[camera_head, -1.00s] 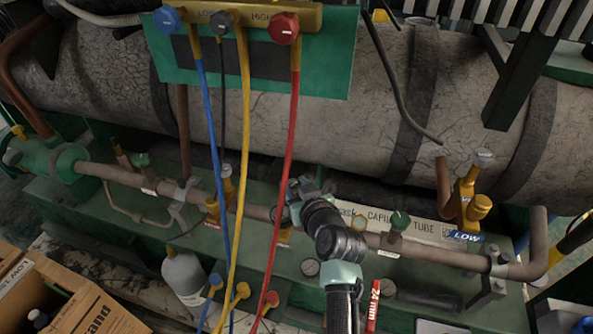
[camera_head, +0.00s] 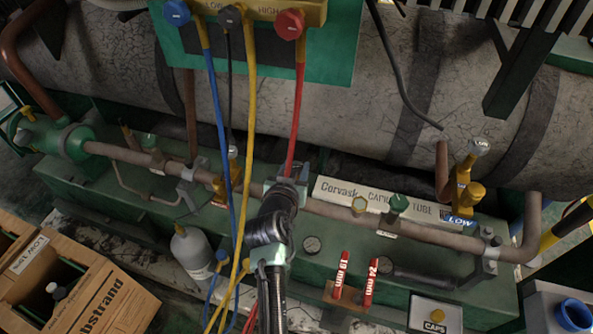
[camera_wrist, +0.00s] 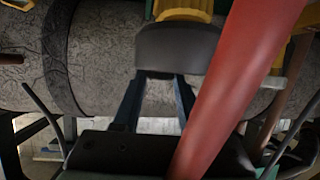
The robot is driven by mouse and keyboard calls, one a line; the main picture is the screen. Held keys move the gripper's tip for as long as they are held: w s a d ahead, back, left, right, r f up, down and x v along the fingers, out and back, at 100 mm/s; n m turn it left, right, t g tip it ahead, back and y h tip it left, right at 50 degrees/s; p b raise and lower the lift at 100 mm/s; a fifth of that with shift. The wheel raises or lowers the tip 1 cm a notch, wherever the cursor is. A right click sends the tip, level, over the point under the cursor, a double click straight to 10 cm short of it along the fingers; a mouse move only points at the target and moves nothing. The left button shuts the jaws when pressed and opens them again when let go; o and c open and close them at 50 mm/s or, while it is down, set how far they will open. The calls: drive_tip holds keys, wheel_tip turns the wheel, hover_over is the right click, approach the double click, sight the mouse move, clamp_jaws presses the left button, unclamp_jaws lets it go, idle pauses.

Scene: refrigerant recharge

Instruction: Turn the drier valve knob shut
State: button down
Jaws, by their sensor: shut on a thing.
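In the wrist view, a dark grey rounded knob (camera_wrist: 178,52) sits between the two narrow fingers of my gripper (camera_wrist: 160,78), with yellow metal (camera_wrist: 186,15) just behind it. I take it to be the drier valve knob, but no label on it shows. My gripper is shut on it. In the head view, my gripper (camera_head: 287,182) is at the pipe (camera_head: 335,213) near the middle of the green bench, and my own arm hides the held knob. The red hose (camera_wrist: 235,80) crosses close in front of the wrist camera and covers part of the right finger.
The blue (camera_head: 219,110), yellow (camera_head: 246,110) and red (camera_head: 297,110) hoses hang from the manifold near my arm. Red 19 mm and 24 mm tools (camera_head: 341,275) stand in front.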

drive_tip(key=m+h+b, duration=0.1)
drive_tip(key=b, duration=0.1)
drive_tip(key=m+g+h+b, duration=0.1)
drive_tip(key=b, duration=0.1)
drive_tip(key=f+m+h+b, duration=0.1)
drive_tip(key=b, duration=0.2)
drive_tip(key=shift+w+a+h, duration=0.1)
drive_tip(key=shift+a+h, duration=0.2)
drive_tip(key=m+g+h+b, duration=0.1)
drive_tip(key=b, duration=0.1)
drive_tip(key=m+g+h+b, duration=0.1)
drive_tip(key=b, duration=0.1)
drive_tip(key=shift+r+m, duration=0.3)
drive_tip(key=shift+r, duration=0.1)
drive_tip(key=shift+c, duration=2.2)
unclamp_jaws()
drive_tip(key=shift+r, duration=0.1)
